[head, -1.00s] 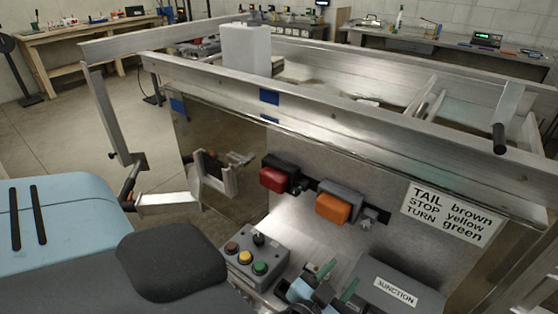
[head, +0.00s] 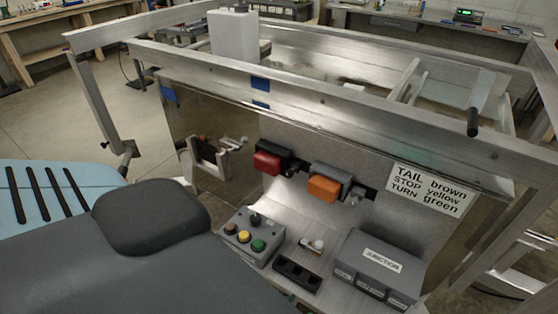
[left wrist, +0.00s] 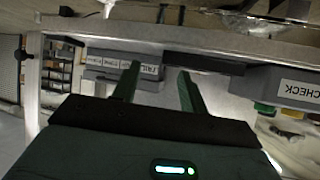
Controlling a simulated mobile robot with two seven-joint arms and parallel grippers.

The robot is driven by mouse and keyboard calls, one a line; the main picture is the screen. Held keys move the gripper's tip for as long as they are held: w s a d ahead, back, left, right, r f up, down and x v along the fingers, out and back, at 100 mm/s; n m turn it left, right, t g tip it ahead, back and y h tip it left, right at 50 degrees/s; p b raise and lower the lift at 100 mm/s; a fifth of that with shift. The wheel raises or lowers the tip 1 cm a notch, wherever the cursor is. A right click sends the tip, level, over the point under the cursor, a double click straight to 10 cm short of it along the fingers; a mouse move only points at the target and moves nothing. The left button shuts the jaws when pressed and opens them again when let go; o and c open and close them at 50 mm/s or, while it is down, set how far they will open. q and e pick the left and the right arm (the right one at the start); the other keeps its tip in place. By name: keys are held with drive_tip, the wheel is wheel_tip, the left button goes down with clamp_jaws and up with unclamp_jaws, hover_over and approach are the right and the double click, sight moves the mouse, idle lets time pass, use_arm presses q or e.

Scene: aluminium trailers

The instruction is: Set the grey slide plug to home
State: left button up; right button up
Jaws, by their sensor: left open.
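I cannot tell for sure which part is the grey slide plug. A small pale plug-like piece with a reddish spot (head: 312,245) lies on the metal shelf, beside a black slotted block (head: 297,275). A small grey fitting (head: 358,194) sits beside the orange lamp (head: 324,188). My left gripper (left wrist: 157,88) is open and empty in the left wrist view, its green fingers pointing towards the shelf edge. Neither gripper shows in the head view now.
The grey junction box (head: 375,270) stands right of the black block; the button box (head: 250,238) stands left. It also shows upside down, labelled CHECK, in the left wrist view (left wrist: 288,88). A red lamp (head: 268,162) is on the panel above. A metal rail (head: 330,100) crosses above.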

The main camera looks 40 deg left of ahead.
use_arm(q)
drive_tip(key=shift+g+h, duration=0.3)
drive_tip(key=shift+g, duration=0.3)
drive_tip(key=shift+s+a+f+p, duration=0.15)
drive_tip(key=shift+s+f, duration=0.2)
drive_tip(key=shift+s, duration=0.35)
drive_tip(key=shift+s+f+p, duration=0.1)
drive_tip(key=shift+s+f, duration=0.25)
drive_tip(key=shift+s, duration=0.4)
drive_tip(key=shift+s+a+f+p, duration=0.15)
drive_tip(key=shift+s+f, duration=0.2)
drive_tip(key=shift+s, duration=0.35)
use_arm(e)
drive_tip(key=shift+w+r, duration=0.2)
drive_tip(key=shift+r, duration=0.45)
use_arm(q)
drive_tip(key=shift+d, duration=0.1)
